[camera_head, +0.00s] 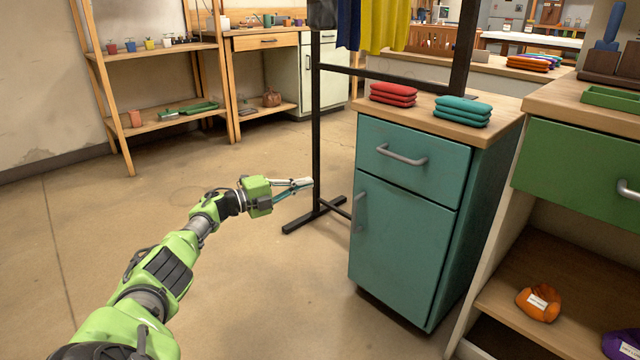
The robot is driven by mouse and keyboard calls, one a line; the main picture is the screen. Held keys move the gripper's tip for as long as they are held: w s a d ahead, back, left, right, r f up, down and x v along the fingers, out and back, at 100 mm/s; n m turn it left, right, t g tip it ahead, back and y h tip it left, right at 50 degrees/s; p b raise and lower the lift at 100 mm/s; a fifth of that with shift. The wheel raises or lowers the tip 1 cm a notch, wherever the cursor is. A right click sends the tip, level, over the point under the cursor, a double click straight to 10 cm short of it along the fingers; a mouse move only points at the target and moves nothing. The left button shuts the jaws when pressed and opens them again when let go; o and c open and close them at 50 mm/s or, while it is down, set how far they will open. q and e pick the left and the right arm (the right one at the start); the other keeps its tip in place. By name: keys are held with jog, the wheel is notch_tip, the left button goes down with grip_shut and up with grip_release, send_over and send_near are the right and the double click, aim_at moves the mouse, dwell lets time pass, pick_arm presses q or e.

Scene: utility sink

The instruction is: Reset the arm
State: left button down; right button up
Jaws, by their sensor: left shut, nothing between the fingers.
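My left arm reaches in from the lower left, with green covers. My left gripper (303,186) is shut and empty, held over the bare floor. Its fingers point right, toward the foot of a dark metal rack, apart from the teal cabinet. My right gripper is not in the picture.
A teal cabinet (400,235) bears red folded cloths (393,94) and teal folded cloths (462,110). A dark rack (316,120) with hanging cloths stands behind it. A green-drawer unit (575,165) is at the right. A wooden shelf (165,120) stands back left. The left floor is clear.

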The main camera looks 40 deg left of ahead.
pick_arm(q)
jog(key=shift+s+a, duration=0.45)
jog(key=shift+a, duration=0.1)
